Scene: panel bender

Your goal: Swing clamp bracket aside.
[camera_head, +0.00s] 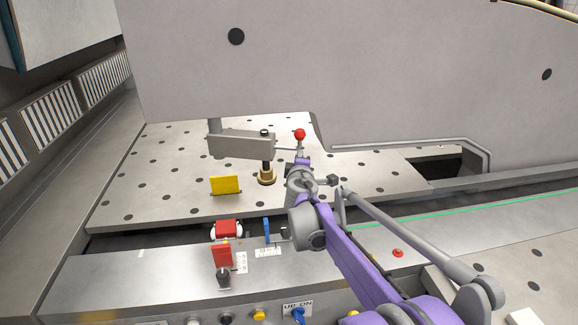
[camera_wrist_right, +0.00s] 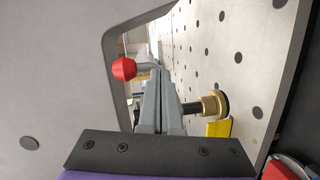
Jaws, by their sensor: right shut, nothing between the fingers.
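The clamp bracket (camera_head: 240,144) is a grey bar on a post, over the perforated plate in the head view. A thin rod with a red ball knob (camera_head: 300,134) extends from its right end. A dark vertical spindle with a brass foot (camera_head: 266,176) hangs at that end. My right gripper (camera_head: 301,157) is shut and empty, just below the knob in the head view. In the right wrist view its fingers (camera_wrist_right: 160,90) lie between the red knob (camera_wrist_right: 124,68) and the brass foot (camera_wrist_right: 214,104). Whether they touch the rod is unclear. The bracket bar is mostly hidden there. My left gripper is not in view.
A large grey machine panel (camera_head: 400,70) stands close behind the bracket. A yellow block (camera_head: 226,185) is on the perforated plate (camera_head: 160,175). A control ledge (camera_head: 120,285) with red and blue levers runs in front. Plate to the left is clear.

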